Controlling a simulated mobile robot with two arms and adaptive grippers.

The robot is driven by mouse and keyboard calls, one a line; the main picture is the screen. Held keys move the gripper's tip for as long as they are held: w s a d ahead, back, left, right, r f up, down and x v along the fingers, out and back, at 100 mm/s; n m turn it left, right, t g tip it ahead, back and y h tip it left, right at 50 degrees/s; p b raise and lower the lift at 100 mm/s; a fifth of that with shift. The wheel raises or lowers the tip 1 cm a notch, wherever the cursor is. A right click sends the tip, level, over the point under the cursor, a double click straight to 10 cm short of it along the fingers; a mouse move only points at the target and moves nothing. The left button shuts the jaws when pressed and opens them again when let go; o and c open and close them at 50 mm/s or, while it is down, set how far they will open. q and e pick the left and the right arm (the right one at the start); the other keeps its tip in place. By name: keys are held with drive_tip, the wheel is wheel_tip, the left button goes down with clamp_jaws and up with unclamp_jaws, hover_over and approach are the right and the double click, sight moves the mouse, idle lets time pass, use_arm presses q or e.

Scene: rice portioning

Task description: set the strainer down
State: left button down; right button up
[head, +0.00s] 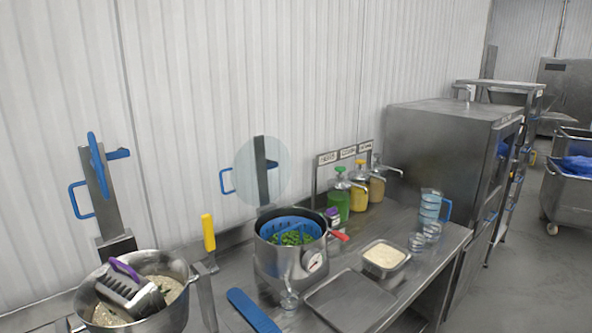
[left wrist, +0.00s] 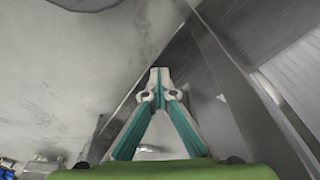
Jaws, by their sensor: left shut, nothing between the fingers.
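A blue strainer (head: 288,222) with green peas in it sits inside a steel pot (head: 275,262) on the steel counter. The strainer's lower part is hidden by the pot. My left gripper (left wrist: 160,76) shows only in the left wrist view. Its two teal-padded fingers meet at the tips, shut with nothing between them, near a steel edge. The strainer cannot be made out in that view. My right gripper is in neither view.
A large bowl (head: 181,312) with grain and a purple-handled tool stands at left. A yellow-handled tool (head: 208,232), a rice container (head: 406,265), an empty tray (head: 350,302), clear cups (head: 417,241) and pump bottles (head: 359,197) crowd the counter. A steel cabinet (head: 440,150) stands at right.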

use_arm(q)
drive_tip(key=s+f+b, duration=0.2)
drive_tip(key=s+f, duration=0.2)
drive_tip(key=f, duration=0.6)
drive_tip(key=s+a+f+g+b, duration=0.1)
drive_tip(key=s+f, duration=0.3)
drive_tip(key=f, duration=0.6)
drive_tip(key=shift+a+b, duration=0.15)
drive_tip(key=shift+b, duration=0.6)
drive_tip(key=c, duration=2.8)
unclamp_jaws()
drive_tip(key=shift+g, duration=0.3)
drive_tip(key=s+f+b, duration=0.1)
drive_tip(key=s+f, duration=0.2)
drive_tip(key=s+a+f+b, duration=0.1)
drive_tip(key=s+f, duration=0.2)
drive_tip(key=s, duration=0.1)
drive_tip(key=s+a+f+b, duration=0.1)
drive_tip(key=s+f, duration=0.2)
drive_tip(key=f, duration=0.1)
drive_tip(key=shift+s+f, duration=0.1)
drive_tip(key=shift+s, duration=0.15)
drive_tip(key=o, duration=0.6)
drive_tip(key=shift+s+f, duration=0.1)
drive_tip(key=shift+s, duration=0.25)
drive_tip(key=shift+c, duration=0.2)
